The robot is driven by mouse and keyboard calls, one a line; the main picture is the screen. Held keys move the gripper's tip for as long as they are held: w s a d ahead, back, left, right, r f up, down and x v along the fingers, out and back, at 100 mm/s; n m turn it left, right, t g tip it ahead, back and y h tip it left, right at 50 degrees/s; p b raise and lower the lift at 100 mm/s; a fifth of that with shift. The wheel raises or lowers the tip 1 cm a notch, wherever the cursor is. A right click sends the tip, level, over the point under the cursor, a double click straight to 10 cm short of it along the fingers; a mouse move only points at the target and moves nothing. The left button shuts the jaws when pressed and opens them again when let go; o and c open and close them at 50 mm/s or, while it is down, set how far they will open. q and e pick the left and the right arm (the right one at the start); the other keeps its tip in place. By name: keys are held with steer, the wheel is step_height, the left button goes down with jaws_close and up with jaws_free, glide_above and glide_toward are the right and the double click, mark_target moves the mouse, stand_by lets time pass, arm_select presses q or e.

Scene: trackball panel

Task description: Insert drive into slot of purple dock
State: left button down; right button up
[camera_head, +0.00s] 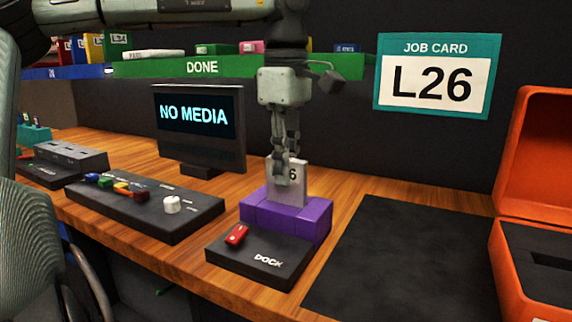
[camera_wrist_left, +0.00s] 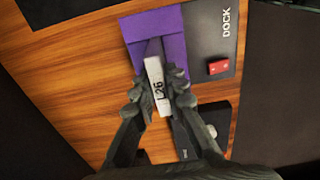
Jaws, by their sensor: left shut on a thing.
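A light grey drive (camera_head: 300,187) stands upright at the purple dock (camera_head: 262,215), its lower end against the dock's top. I cannot tell whether that end is inside the slot. The slot is mostly hidden. My right gripper is out of view.
The dock's black base (camera_head: 255,262) has a red switch (camera_head: 236,235). A monitor (camera_head: 200,125) reads NO MEDIA. A control panel (camera_head: 140,210) stands left, an open orange case (camera_head: 510,265) right. A dark mat (camera_head: 400,260) lies clear between. The job card (camera_head: 435,78) reads L26.

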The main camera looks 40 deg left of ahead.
arm_select(q)
steer(key=shift+f+b, duration=0.65)
steer(key=shift+f, duration=0.4)
stand_by(0.4)
steer(key=c, duration=1.5)
jaws_free()
steer(key=shift+o, duration=0.2)
step_height(320, 180, up, 3)
steer(key=p, duration=0.2)
steer(key=shift+p, duration=0.4)
steer(key=shift+r, duration=4)
steer(key=shift+s, duration=0.1)
